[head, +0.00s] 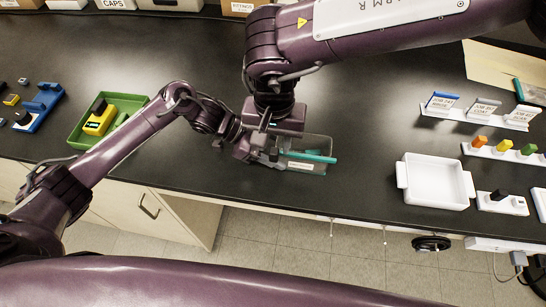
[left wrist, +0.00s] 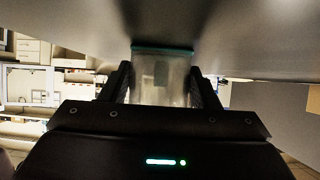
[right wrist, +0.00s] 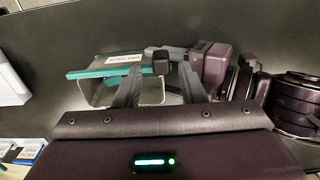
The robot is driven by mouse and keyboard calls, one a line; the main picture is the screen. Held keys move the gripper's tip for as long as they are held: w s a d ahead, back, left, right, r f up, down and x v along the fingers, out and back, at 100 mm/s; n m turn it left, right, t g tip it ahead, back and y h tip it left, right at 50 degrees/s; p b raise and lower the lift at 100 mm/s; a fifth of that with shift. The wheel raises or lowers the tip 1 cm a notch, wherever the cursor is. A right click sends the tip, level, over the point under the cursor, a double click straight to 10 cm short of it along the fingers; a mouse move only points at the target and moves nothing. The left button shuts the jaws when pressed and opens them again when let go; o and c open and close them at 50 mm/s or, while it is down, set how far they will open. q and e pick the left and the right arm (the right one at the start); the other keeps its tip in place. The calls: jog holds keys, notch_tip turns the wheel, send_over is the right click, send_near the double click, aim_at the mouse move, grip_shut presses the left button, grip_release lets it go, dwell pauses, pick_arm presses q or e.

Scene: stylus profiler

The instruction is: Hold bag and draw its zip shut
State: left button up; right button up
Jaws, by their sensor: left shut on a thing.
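The clear bag (head: 319,146) with a teal zip strip (head: 322,158) and a white label is near the bench's front edge. My left gripper (head: 262,152) is shut on the bag's left end; the bag (left wrist: 160,75) shows between its fingers in the left wrist view. My right gripper (right wrist: 160,66) comes down from above over the same end. Its fingers are apart, with a small dark block (right wrist: 160,62), perhaps the zip slider, between their tips. In the right wrist view the teal strip (right wrist: 85,73) runs left from there. Contact with the block cannot be told.
A green tray (head: 77,138) with a yellow device stands left. A white tray (head: 434,181) and small racks with coloured pieces (head: 502,150) stand right. Boxes line the back. The bench between bag and white tray is clear.

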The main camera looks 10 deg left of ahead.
aim_at(274, 152)
jog(key=shift+f, duration=1.7)
grip_shut()
